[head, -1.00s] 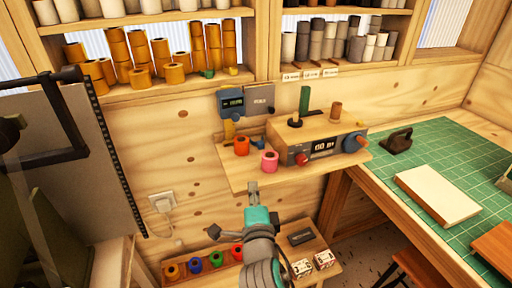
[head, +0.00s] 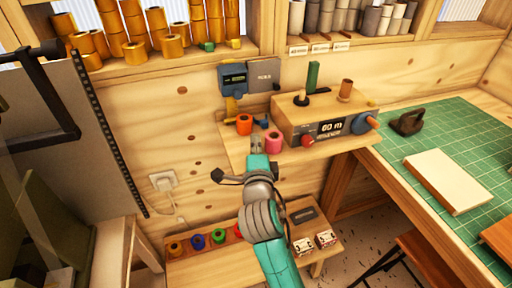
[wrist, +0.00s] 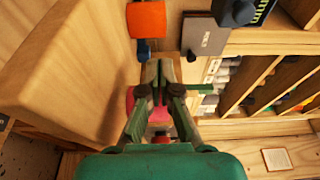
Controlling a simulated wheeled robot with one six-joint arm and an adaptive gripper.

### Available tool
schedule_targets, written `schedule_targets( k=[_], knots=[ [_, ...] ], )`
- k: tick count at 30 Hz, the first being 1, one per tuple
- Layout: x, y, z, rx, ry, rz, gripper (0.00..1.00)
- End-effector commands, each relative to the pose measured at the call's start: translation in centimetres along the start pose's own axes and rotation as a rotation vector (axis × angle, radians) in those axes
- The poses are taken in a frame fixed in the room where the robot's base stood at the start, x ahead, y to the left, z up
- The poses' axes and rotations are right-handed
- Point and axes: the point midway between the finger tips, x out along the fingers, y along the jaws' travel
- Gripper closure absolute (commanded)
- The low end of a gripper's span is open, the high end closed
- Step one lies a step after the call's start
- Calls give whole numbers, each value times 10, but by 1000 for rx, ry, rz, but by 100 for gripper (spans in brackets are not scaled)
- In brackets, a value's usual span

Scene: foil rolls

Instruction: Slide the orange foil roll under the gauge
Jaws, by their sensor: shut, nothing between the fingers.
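The orange foil roll (head: 244,124) stands on the wooden wall shelf (head: 238,158), left of and behind the pink roll (head: 273,142). The blue gauge (head: 233,77) with a lit display is on the wall above, with a yellow part below it close behind the orange roll. In the wrist view the orange roll (wrist: 146,19) is at the top and the gauge (wrist: 245,10) at top right. My gripper (head: 257,146) is shut and empty, at the shelf just left of the pink roll. Its fingers (wrist: 160,75) partly cover the pink roll; contact cannot be told.
A wooden box with a display and knobs (head: 322,128) occupies the shelf's right side. A lower shelf holds several coloured rolls (head: 218,236) and small boxes (head: 325,238). A green-matted bench (head: 450,150) stands at right. Free wall lies left of the shelf.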

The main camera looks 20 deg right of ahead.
Motion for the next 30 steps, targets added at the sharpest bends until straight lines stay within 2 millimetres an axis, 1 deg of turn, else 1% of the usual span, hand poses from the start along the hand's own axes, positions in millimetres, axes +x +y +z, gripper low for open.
schedule_targets(
  k=[1,3,6,10,15,25,28,30],
  knots=[
    [10,-1,-1,0,3,0,100],
    [22,0,-1,0,2,0,100],
    [36,0,-1,-1,2,0,100],
    [49,0,0,0,1,0,100],
    [57,0,0,0,0,-1,100],
    [57,0,0,-1,-1,0,100],
    [59,0,8,-1,-2,0,100],
    [62,0,17,0,-2,1,100]
  ],
)
